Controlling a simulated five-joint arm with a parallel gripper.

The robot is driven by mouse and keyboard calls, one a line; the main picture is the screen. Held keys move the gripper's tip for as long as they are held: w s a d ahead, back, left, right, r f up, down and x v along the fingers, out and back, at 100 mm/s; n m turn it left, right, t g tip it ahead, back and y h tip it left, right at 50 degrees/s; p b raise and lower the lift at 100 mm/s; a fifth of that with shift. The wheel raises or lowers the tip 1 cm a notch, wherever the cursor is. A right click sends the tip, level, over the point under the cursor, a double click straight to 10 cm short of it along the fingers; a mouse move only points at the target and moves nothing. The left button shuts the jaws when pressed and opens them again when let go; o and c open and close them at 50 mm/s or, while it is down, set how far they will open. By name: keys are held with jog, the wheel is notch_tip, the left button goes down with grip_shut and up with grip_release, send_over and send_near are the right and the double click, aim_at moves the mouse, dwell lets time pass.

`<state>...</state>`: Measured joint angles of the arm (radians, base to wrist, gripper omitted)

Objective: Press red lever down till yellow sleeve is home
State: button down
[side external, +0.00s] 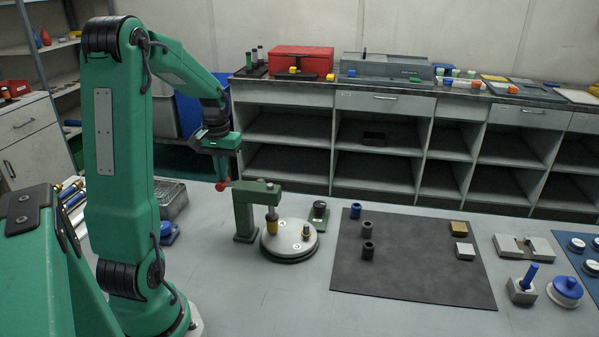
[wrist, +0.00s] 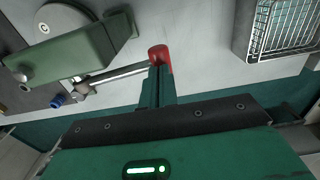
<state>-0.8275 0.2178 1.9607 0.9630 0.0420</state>
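The red-knobbed lever sticks out from a green press (side external: 244,212); its red knob (side external: 221,186) is at the left end. My gripper (side external: 222,178) points down with its fingertips at the knob, touching it or very close. In the wrist view the knob (wrist: 160,56) shows at the tips of my fingers (wrist: 158,85), which look together; the silver lever bar (wrist: 115,75) runs left to the press (wrist: 70,50). The yellow sleeve (side external: 271,224) is under the press arm, over the pale round plate (side external: 289,241). How far it is seated is too small to tell.
A wire basket (side external: 171,200) stands behind and left of the press, and also shows in the wrist view (wrist: 277,30). A small dark green block (side external: 319,215) is right of the press. A dark mat (side external: 410,265) holds several small parts. The bench front is clear.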

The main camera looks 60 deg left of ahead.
jog(key=shift+w+d+f, duration=0.1)
jog(key=shift+d+f, duration=0.05)
jog(key=shift+f, duration=0.55)
dwell(0.6)
jog(key=shift+r, duration=0.2)
notch_tip(320, 180, up, 12)
jog(key=shift+f, duration=0.15)
dwell(2.3)
dwell(0.4)
jog(key=s+d+m+t, duration=0.2)
jog(key=d+m, duration=0.2)
jog(key=d, duration=1)
jog(key=s+d+m+t, duration=0.2)
jog(key=d+m, duration=0.3)
jog(key=d, duration=1)
jog(key=shift+s+t, duration=0.35)
jog(key=shift+t, duration=0.45)
